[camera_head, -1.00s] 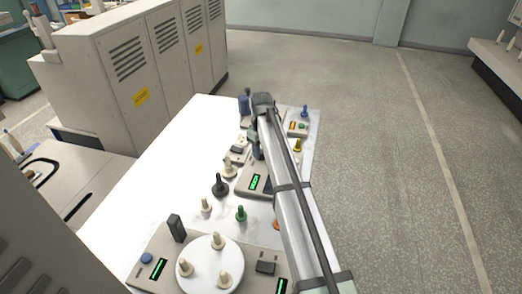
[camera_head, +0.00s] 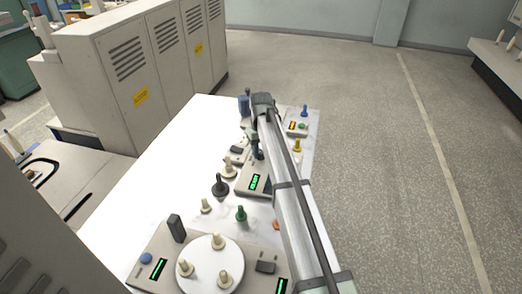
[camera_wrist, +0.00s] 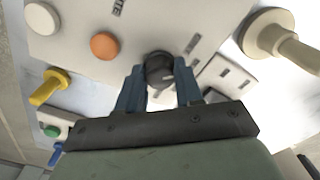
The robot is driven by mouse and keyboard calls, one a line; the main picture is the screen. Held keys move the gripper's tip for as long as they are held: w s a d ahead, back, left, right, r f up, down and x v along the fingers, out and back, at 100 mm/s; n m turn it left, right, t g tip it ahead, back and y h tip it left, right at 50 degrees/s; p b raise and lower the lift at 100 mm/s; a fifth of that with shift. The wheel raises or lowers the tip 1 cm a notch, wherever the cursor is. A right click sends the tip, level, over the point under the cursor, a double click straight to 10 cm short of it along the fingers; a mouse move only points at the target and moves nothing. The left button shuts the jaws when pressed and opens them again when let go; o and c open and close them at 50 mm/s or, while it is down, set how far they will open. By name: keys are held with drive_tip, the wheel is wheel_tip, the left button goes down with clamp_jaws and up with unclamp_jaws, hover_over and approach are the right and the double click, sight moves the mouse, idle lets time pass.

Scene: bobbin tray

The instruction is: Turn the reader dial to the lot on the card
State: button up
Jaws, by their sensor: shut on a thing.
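The reader (camera_head: 247,190) is a pale box with a lit green display (camera_head: 254,182) in the head view; its digits are too small to read surely. In the wrist view the dark round dial (camera_wrist: 159,66) stands on the pale panel. My gripper (camera_wrist: 160,78) has its two blue fingers closed on either side of the dial. In the head view my gripper (camera_head: 257,152) is just behind the display, and my arm hides most of the dial. I cannot pick out the card with a readable lot.
A white turntable (camera_head: 211,264) with several cream bobbins stands at the front. A black bobbin (camera_head: 220,185), a green bobbin (camera_head: 241,214) and cream ones stand nearby. An orange button (camera_wrist: 104,46) and a yellow bobbin (camera_wrist: 50,86) are near the gripper. The table's left side is clear.

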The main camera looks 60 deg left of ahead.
sight(261, 151)
drive_tip(key=shift+m, duration=2.2)
drive_tip(key=o, duration=1)
drive_tip(key=shift+o, duration=0.2)
drive_tip(key=shift+r, duration=0.1)
wheel_tip(261, 151, up, 14)
drive_tip(key=shift+f, duration=0.2)
